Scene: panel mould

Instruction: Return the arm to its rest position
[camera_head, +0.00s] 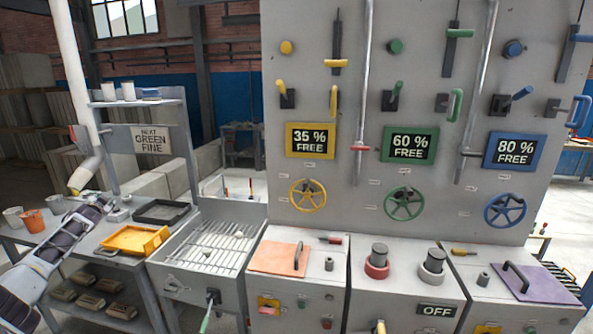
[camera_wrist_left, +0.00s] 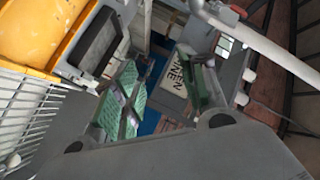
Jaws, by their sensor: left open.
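My left arm comes in from the lower left in the head view. Its gripper (camera_head: 120,208) is over the left bench, near the black tray, partly hard to make out. In the left wrist view the two green-padded fingers of this gripper (camera_wrist_left: 160,78) stand apart with nothing between them. Behind the gap is the sign reading "next green fine" (camera_head: 152,140), which shows partly in the wrist view (camera_wrist_left: 173,82). My right gripper is in neither view.
A yellow tray (camera_head: 134,240) and a black tray (camera_head: 162,211) lie on the bench, with cups (camera_head: 33,220) at left. A white pipe (camera_head: 76,75) hangs beside the arm. A wire rack (camera_head: 215,246) and a panel (camera_head: 350,215) with levers and wheels stand to the right.

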